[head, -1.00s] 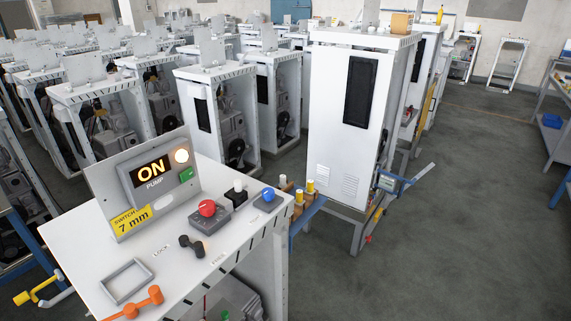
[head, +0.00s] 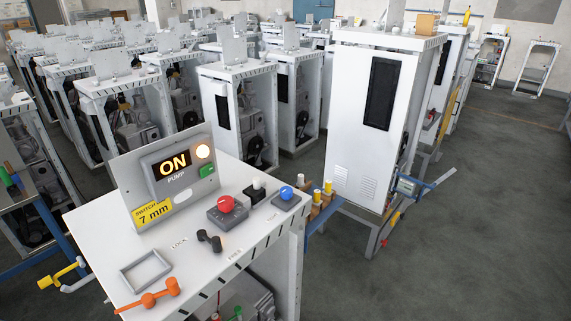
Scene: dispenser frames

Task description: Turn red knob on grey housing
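The red knob (head: 226,203) sits on top of a grey housing (head: 228,216) on the white top (head: 115,229) of a dispenser frame. Behind it stands a grey panel with a lit display (head: 172,165) reading ON above the word PUMP, a glowing round lamp (head: 203,151) and a green switch (head: 207,171). A blue knob (head: 286,192) on a grey base and a white knob (head: 257,183) on a black base stand to the right of the red one. Neither of my grippers shows in the head view.
A dark grey dumbbell-shaped handle (head: 209,240), an empty grey rectangular frame (head: 146,270) and an orange handle (head: 151,297) lie on the white top. A tall white cabinet (head: 378,120) stands at right. Many similar frames fill the back left. Grey floor (head: 490,220) is open at right.

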